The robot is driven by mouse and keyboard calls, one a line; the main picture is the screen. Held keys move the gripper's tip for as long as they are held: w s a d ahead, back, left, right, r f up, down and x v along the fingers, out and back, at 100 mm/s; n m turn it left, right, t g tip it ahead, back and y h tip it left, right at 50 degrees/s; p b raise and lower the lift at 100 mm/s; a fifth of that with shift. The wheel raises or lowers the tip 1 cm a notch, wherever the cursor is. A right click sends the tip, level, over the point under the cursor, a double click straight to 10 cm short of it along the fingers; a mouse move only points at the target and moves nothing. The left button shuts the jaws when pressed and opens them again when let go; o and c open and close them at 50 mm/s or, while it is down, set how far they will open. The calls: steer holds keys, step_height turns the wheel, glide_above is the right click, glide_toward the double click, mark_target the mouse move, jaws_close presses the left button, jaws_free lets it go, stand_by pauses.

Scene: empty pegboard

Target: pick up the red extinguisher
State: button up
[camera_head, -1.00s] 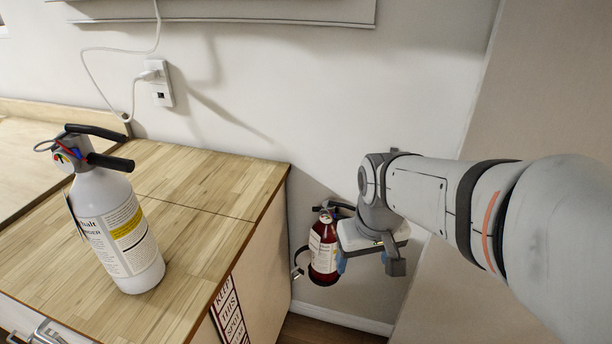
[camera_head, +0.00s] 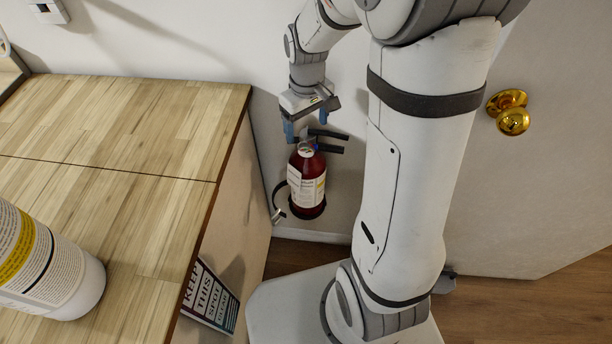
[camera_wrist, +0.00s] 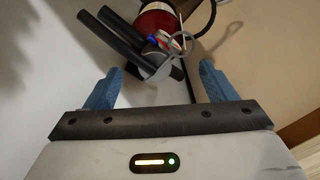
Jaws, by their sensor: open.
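The red extinguisher (camera_head: 307,183) hangs upright on the wall beside the wooden cabinet, with a white label, black handles and a black hose at its left. My gripper (camera_head: 306,124) is just above its top, pointing down, with blue fingers apart. In the wrist view the extinguisher's grey valve head and black levers (camera_wrist: 138,48) lie beyond and between the open fingers of my gripper (camera_wrist: 158,82). Nothing is held. Part of the red body (camera_wrist: 157,20) shows at the top of that view.
A sign (camera_head: 210,297) is on the cabinet's side. A door with a brass knob (camera_head: 510,112) is at right. The gap between the cabinet and my arm is narrow.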

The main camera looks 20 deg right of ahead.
mark_target(306, 136)
step_height(306, 136, down, 5)
steer(key=shift+w+a+r, duration=0.1)
steer(key=shift+w+a, duration=0.05)
steer(key=shift+c, duration=0.6)
jaws_close()
stand_by(0.4)
steer(key=shift+w+r, duration=0.1)
